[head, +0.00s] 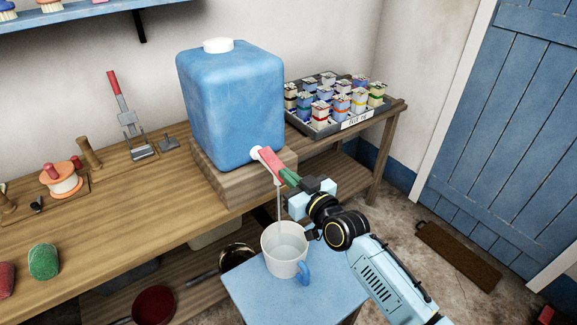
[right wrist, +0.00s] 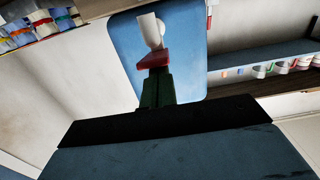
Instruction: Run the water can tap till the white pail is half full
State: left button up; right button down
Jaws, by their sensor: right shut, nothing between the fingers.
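The blue water can (head: 232,105) stands on a wooden block (head: 235,180) on the bench. Its white tap with a red lever (head: 271,163) points out over the bench's front edge. A thin stream of water (head: 279,208) falls from the tap into the white pail (head: 281,267), which has a blue handle. Pale water seems to show inside the pail; its exact level is hard to tell. My right gripper (head: 290,177) is shut and empty, its green fingertips at the red lever, seemingly touching it. The right wrist view shows the lever (right wrist: 153,59) just beyond the fingertips (right wrist: 157,88). My left gripper is out of view.
The pail stands on a blue stool (head: 252,289) in front of the bench. A tray (head: 353,122) of several small jars sits right of the can. Pans (head: 153,305) rest on the lower shelf.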

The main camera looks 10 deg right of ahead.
dwell(0.3)
jog(key=s+d+r+p, duration=0.4)
jog(key=s+d, duration=0.1)
jog(key=s, duration=0.4)
jog(key=shift+s, duration=0.4)
